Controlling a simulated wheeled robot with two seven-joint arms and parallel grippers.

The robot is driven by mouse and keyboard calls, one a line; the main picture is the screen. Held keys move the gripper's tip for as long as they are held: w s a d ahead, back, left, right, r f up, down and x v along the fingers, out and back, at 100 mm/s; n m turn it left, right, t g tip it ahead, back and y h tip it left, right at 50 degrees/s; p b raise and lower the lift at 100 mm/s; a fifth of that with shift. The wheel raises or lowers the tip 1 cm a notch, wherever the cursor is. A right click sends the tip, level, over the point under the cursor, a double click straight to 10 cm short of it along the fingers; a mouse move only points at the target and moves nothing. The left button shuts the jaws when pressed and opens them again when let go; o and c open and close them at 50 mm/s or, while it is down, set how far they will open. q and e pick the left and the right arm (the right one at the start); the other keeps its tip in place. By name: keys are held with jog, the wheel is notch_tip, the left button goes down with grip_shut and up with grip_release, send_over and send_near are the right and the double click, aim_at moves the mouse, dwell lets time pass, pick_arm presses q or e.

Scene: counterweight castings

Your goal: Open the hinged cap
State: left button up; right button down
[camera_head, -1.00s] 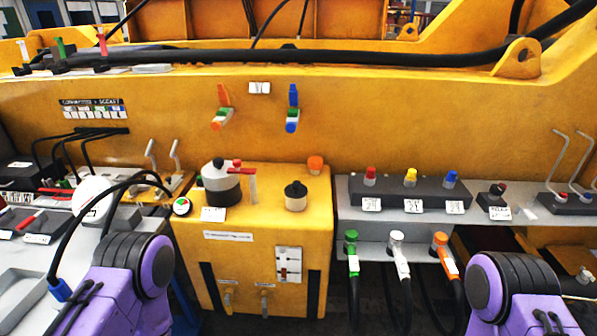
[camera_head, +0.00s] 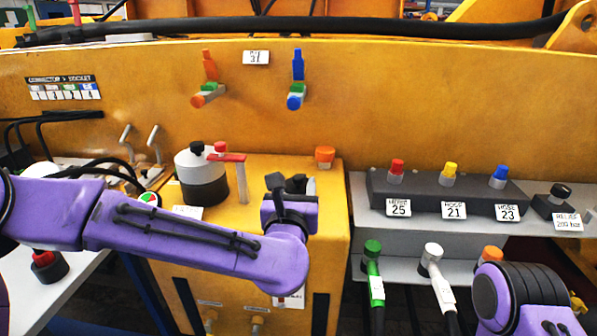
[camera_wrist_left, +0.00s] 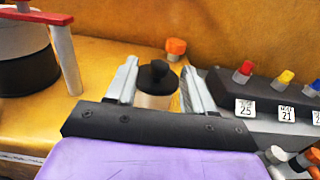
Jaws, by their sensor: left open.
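My left gripper (camera_head: 290,187) is open above the yellow box, pointing away from me. In the left wrist view its two pale fingers stand either side of a short pale cylinder with a black knobbed cap (camera_wrist_left: 156,74); I cannot tell whether they touch it. In the head view the gripper mostly hides this cap. Left of it stands a larger white and dark grey cylinder (camera_head: 200,174) with a red-ended bar (camera_head: 228,157) and post, also in the left wrist view (camera_wrist_left: 30,55). No hinge shows clearly on the black cap. My right gripper is out of view.
An orange knob (camera_head: 325,156) stands behind the capped cylinder. To the right, a dark block (camera_head: 440,200) carries red, yellow and blue connectors with labels. Green, white and orange hose ends hang below it. The yellow wall (camera_head: 420,110) closes the back.

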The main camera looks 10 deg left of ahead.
aim_at(299, 175)
pick_arm(q)
jog(key=w+p, duration=0.1)
jog(key=w, duration=0.5)
jog(key=shift+d+f, duration=0.1)
jog(key=shift+f, duration=0.05)
grip_shut()
jog(key=shift+r+p, duration=0.2)
jog(key=shift+p, duration=0.2)
jog(key=g+p, duration=0.2)
jog(key=p, duration=0.2)
jog(key=w+r+g+p, duration=0.1)
jog(key=g+p, duration=0.1)
jog(key=p, duration=0.2)
jog(key=w+g+p, duration=0.1)
jog(key=g+p, duration=0.1)
jog(key=p, duration=0.3)
jog(key=shift+r, duration=0.4)
jog(key=shift+w+f+g+p, duration=0.2)
jog(key=shift+g+p, duration=0.4)
jog(key=shift+p, duration=0.15)
